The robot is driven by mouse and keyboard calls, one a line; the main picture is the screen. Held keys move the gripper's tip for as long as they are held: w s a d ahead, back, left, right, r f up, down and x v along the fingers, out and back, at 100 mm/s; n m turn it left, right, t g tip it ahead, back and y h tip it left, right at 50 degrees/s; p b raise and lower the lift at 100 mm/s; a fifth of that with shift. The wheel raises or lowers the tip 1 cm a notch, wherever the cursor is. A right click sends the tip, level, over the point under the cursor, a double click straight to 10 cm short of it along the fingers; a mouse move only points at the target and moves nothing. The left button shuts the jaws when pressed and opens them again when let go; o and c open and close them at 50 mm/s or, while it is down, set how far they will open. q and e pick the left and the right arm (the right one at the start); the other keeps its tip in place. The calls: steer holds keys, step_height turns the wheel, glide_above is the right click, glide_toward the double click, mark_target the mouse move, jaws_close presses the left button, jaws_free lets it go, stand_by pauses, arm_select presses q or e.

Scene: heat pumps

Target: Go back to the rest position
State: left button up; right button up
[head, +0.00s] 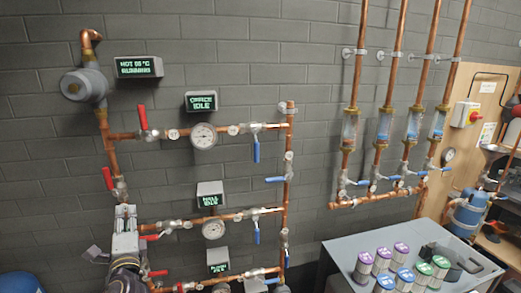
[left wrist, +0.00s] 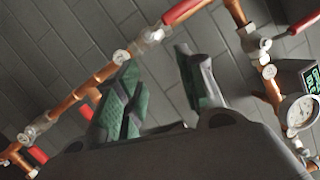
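My left gripper (head: 118,240) is at the lower left of the head view, in front of or beside the copper pipework on the wall. I cannot tell from there whether it touches a pipe. In the left wrist view its two fingers with green pads (left wrist: 160,85) stand apart. Nothing shows between them except the wall and pipes behind. My right gripper is not in the head view.
Copper pipes with red valve handles (head: 142,117), blue handles (head: 256,152) and gauges (head: 203,136) run close to my left gripper. A grey table (head: 345,252) with several coloured-lid cans (head: 402,253) stands lower right. A blue container (head: 20,284) is at lower left.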

arm_select(q)
steer(key=s+d+f+n+g+h, duration=0.2)
steer(key=s+f+n+g, duration=0.2)
steer(key=f, duration=0.5)
steer(key=s+d+f+n+g+h, duration=0.25)
steer(key=s+f+n, duration=0.2)
steer(key=f, duration=0.55)
steer(key=s+d+f+n+g+h, duration=0.35)
steer(key=s+d+f, duration=0.25)
steer(key=s, duration=0.2)
steer(key=s+d+f+n+g+h, duration=0.2)
steer(key=s+d+f+g, duration=0.25)
steer(key=s, duration=0.25)
steer(key=s+f, duration=0.3)
steer(key=f, duration=3.1)
steer(key=s+a+f+g, duration=0.2)
steer(key=s+a+f, duration=0.1)
steer(key=s+f, duration=1.6)
steer(key=s, duration=0.3)
steer(key=shift+a+m, duration=0.2)
steer(key=shift+m, duration=0.2)
